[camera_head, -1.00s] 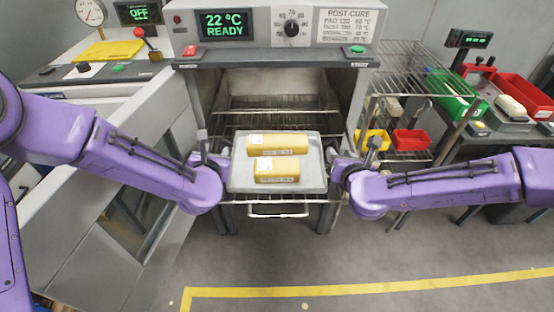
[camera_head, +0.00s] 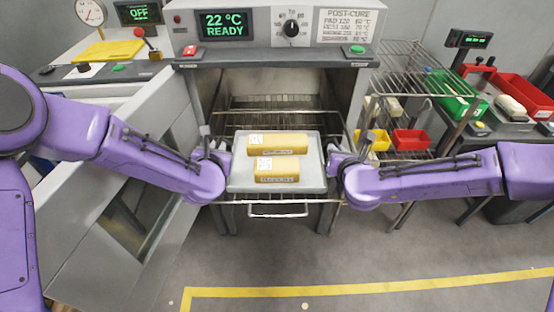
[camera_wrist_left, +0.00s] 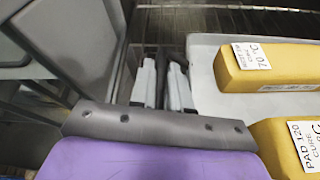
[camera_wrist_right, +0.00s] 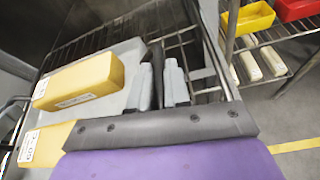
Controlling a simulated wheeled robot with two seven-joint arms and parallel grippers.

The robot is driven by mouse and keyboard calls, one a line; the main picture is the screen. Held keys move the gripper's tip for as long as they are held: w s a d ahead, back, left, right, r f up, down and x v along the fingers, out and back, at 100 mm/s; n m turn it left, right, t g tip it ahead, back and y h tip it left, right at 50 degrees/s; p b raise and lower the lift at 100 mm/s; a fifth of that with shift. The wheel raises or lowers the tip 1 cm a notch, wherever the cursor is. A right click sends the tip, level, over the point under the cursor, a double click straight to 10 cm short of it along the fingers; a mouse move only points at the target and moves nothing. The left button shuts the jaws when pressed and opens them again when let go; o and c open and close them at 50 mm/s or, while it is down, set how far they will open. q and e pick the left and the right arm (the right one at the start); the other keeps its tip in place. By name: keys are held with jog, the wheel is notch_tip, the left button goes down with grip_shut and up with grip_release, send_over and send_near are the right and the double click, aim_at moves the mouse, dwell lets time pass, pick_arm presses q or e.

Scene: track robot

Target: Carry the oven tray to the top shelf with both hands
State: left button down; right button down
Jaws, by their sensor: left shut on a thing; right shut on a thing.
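The grey oven tray (camera_head: 240,178) is level in front of the open oven, carrying two yellow blocks, a rear one (camera_head: 278,145) and a front one (camera_head: 277,169), both with white labels. My left gripper (camera_head: 225,158) is shut on the tray's left side; in the left wrist view its pale fingers (camera_wrist_left: 164,85) close around a dark handle piece. My right gripper (camera_head: 334,158) is shut on the tray's right side; in the right wrist view its fingers (camera_wrist_right: 160,85) close on a similar dark piece. Inside the oven are wire shelves, the upper one (camera_head: 290,103) behind and above the tray.
The oven door (camera_head: 130,215) hangs open at the left, near my left arm. A pulled-out wire rack with a front handle (camera_head: 280,211) lies below the tray. At the right stands a wire shelf unit (camera_head: 400,60) with yellow and red bins (camera_head: 410,140). Floor in front is clear.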

pick_arm(q)
jog(key=shift+r, duration=0.15)
pick_arm(e)
jog(key=shift+r, duration=0.15)
